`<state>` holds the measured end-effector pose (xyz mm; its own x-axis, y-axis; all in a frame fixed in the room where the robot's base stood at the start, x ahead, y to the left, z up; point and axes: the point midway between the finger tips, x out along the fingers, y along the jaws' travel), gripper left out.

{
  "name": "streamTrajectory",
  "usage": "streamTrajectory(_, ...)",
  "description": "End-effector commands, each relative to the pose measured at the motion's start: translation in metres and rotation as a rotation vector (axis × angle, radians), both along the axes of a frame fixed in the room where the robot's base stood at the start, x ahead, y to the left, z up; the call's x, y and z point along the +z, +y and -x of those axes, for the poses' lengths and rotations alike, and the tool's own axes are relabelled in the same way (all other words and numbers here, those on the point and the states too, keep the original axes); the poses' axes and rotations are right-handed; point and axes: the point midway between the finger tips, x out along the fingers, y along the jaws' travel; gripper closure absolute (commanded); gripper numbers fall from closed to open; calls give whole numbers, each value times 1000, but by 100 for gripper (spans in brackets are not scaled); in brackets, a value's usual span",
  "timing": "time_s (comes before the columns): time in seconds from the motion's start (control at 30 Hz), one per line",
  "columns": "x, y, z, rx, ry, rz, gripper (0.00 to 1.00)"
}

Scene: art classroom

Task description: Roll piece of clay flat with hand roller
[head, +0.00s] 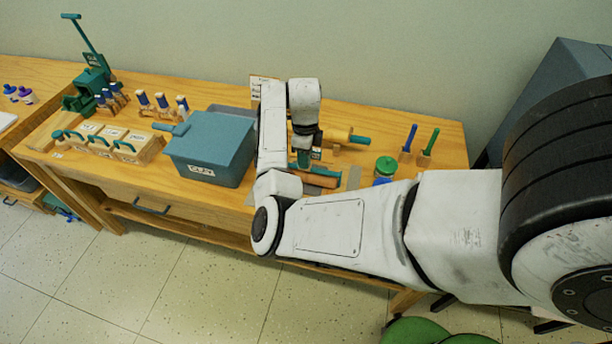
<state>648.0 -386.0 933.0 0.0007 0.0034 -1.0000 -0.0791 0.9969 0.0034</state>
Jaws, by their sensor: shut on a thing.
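My gripper (304,152) points down over the right half of the wooden table, partly hidden by my own arm. It is shut on what looks like the teal handle of a hand roller (320,179), whose wooden cylinder shows just below the fingers. The fingertips are small, so the exact grip is unclear. I cannot make out the piece of clay; it may be hidden under the roller or behind my arm. A grey flat board (352,181) shows in part just right of the roller.
A wooden rolling pin with a teal handle (358,139) lies behind the gripper. A green-lidded jar (385,167) and two upright tools (428,142) stand to the right. A blue-grey lidded bin (209,147) stands left of my arm. Wooden boxes (122,145) and a teal press (88,85) are farther left.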

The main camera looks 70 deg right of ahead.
Motion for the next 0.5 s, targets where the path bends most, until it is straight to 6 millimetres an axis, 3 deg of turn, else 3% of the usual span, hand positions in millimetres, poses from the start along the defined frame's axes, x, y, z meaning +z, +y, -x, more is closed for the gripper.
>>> streamTrajectory(0.5, -2, -19, 0, -3, 3, 0, 100)
